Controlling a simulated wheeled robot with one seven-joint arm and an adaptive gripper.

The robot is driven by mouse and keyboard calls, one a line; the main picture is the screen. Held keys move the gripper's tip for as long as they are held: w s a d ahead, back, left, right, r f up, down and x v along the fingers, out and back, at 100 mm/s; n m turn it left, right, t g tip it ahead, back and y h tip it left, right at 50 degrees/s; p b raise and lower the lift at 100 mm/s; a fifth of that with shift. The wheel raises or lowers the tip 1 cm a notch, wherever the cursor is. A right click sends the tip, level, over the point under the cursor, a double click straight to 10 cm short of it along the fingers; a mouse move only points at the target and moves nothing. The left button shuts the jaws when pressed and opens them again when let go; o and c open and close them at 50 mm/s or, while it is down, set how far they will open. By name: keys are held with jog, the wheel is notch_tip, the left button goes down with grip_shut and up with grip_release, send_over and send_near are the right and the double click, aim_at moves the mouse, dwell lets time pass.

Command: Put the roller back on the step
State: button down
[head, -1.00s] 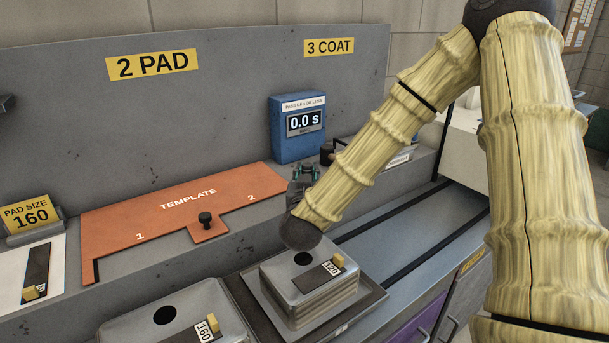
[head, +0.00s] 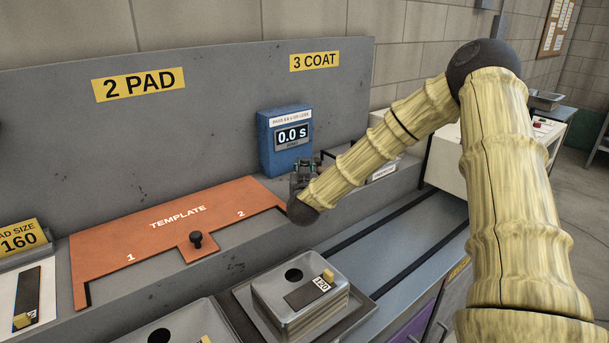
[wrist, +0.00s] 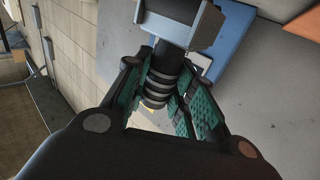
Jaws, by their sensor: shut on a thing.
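My gripper (head: 305,170) is in front of the blue timer box, above the grey step (head: 250,228). In the wrist view, its green-padded fingers (wrist: 162,98) are closed around a dark, ribbed handle (wrist: 160,78). A grey, block-like head (wrist: 180,20) shows at the far end of this handle; I take the held thing to be the roller. In the head view, the roller is mostly hidden by my gripper and arm. I cannot tell whether it touches the step.
The blue timer box (head: 285,140) reads 0.0 s. The orange template (head: 150,238) with its black knob lies on the step to the left. A steel block marked 120 (head: 300,297) sits in front on a dark tray. A wire rack (head: 385,170) stands right of the gripper.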

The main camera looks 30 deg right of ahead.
jog(key=shift+w+d, duration=0.2)
jog(key=shift+w, duration=0.05)
jog(key=shift+f+p, duration=0.6)
jog(key=shift+f, duration=1.1)
jog(key=shift+f, duration=0.15)
jog(key=c, duration=1.2)
grip_release()
jog(key=shift+c, duration=0.2)
jog(key=shift+o, duration=0.2)
jog(key=shift+s+a, duration=0.1)
jog(key=b+v, duration=0.3)
jog(key=v, duration=0.8)
jog(key=shift+s+a, duration=0.25)
jog(key=shift+s, duration=0.05)
